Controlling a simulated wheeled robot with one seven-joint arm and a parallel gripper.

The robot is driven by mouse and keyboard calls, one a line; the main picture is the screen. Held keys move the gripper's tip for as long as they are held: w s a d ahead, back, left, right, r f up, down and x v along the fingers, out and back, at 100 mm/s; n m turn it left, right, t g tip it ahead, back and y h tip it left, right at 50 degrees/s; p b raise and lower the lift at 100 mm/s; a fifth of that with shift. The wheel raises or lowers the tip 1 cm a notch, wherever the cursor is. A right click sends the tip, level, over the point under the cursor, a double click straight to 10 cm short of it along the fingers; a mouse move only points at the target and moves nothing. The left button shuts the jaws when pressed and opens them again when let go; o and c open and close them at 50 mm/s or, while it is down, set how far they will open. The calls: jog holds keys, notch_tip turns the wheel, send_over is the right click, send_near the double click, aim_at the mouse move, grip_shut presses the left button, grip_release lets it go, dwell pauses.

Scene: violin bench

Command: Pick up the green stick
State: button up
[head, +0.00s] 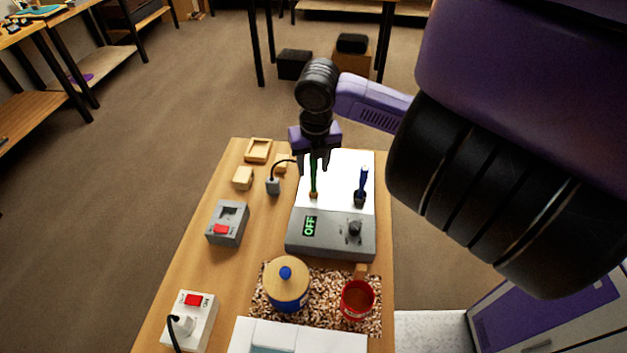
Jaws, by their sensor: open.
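The green stick (314,181) stands upright on the white and grey device (337,210), with a brownish foot at its base. My gripper (314,170) points down at the stick from above, its two fingers on either side of the stick's upper part. The jaws are open. The top of the stick is hidden by the gripper. I cannot tell whether a finger touches it.
A blue stick (362,184) stands to the right on the same device. A grey box with a red switch (228,223), small wooden blocks (243,178), a blue pot with a lid (287,285), a red mug (357,300) and a power strip (190,322) share the bench.

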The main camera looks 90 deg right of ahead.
jog(key=c, duration=0.9)
grip_shut()
jog(key=shift+r, duration=0.1)
